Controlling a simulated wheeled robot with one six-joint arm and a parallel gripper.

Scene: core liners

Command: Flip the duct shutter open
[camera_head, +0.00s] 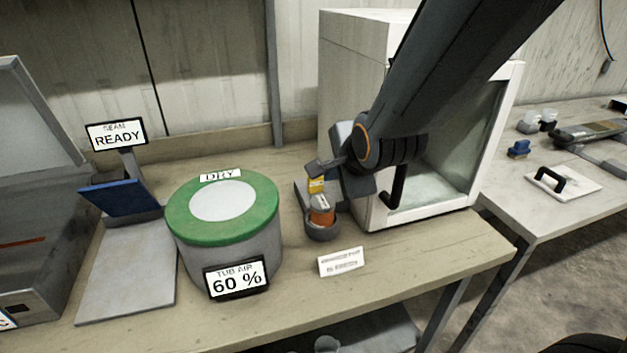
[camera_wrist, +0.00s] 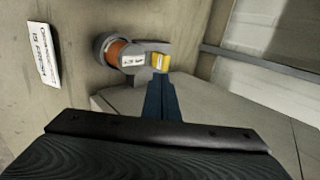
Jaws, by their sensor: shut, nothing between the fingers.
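A small grey fixture stands in front of the white cabinet, with a round grey cup (camera_head: 321,234) at its near end. An orange cylinder with a white label (camera_head: 322,216) sits in the cup; it also shows in the wrist view (camera_wrist: 117,52). A small yellow piece (camera_head: 316,186) is behind it and shows in the wrist view (camera_wrist: 160,62). I cannot tell for certain which part is the duct shutter. My gripper (camera_wrist: 158,77) is shut and empty, with its blue fingertips close to the yellow piece; whether they touch is unclear. Dark wrist parts partly hide the fixture in the head view.
The white cabinet (camera_head: 352,75) with a glass front stands just behind and right of the fixture. A green-lidded tub (camera_head: 255,192) reading "60 %" is on the left. Bare bench lies towards the front right.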

